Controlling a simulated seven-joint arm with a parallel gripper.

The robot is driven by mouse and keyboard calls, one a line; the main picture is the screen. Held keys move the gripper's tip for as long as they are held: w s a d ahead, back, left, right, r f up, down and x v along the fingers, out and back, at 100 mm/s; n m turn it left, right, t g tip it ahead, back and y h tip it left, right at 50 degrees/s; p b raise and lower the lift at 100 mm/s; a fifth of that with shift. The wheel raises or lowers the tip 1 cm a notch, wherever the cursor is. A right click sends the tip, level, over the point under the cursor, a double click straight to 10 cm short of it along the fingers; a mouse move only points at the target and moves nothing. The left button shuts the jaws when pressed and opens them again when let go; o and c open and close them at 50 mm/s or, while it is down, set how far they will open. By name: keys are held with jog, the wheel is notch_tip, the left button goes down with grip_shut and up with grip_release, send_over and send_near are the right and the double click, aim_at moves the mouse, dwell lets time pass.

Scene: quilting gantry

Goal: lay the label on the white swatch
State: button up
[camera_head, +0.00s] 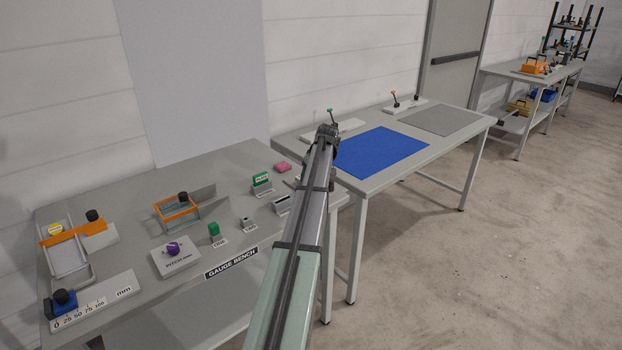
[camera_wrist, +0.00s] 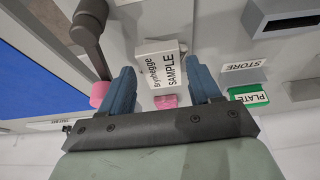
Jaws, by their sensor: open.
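A white piece printed "SAMPLE" (camera_wrist: 158,52) lies between and just beyond the fingertips in the wrist view, with a small pink piece (camera_wrist: 165,101) beside it. I cannot tell whether the printed piece is the label or the swatch. My gripper (camera_wrist: 160,66) is open, its two blue fingers apart with nothing visibly clamped. In the head view my arm reaches over the right end of the gauge bench, and its fingers cannot be made out. No separate white swatch can be picked out for certain.
The gauge bench (camera_head: 130,205) holds a green block (camera_head: 214,231), a purple-knobbed plate (camera_head: 176,256) and orange-edged frames. A pink block (camera_head: 283,166) lies at its back right. A blue mat (camera_head: 382,152) and a grey mat (camera_head: 440,119) lie on the table beyond. A green "PLATE" sign (camera_wrist: 248,95) stands near the right finger.

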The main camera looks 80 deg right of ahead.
jog(key=v, duration=1)
jog(key=shift+r, duration=0.3)
jog(key=shift+a, duration=0.1)
